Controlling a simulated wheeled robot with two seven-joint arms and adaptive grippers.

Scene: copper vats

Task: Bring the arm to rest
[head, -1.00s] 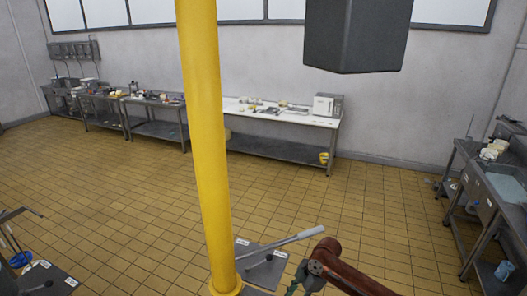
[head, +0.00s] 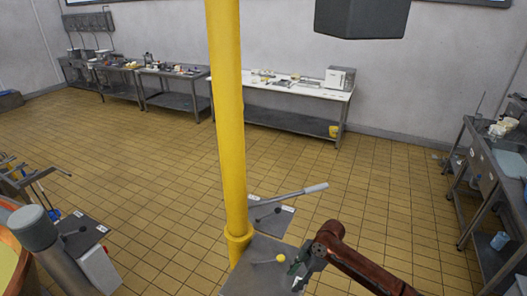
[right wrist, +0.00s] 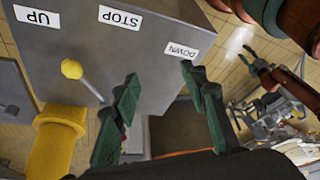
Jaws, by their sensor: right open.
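My right arm enters the head view from the lower right, and its green-fingered gripper (head: 298,272) is beside a grey control box (head: 245,280). A lever with a yellow knob (head: 281,258) lies across the box top. In the right wrist view the open gripper (right wrist: 160,75) has empty space between its two fingers. The box (right wrist: 150,45) there carries labels UP, STOP and DOWN, upside down in the picture. The yellow knob (right wrist: 71,69) is left of the fingers, apart from them. My left gripper is not visible in the head view.
A yellow post (head: 228,130) stands beside the box. A second lever with a pale handle (head: 316,188) is behind it. A copper vat (head: 12,265) shows at lower left. Steel tables (head: 290,120) line the back wall, and a sink bench (head: 485,175) stands right. Tiled floor between is clear.

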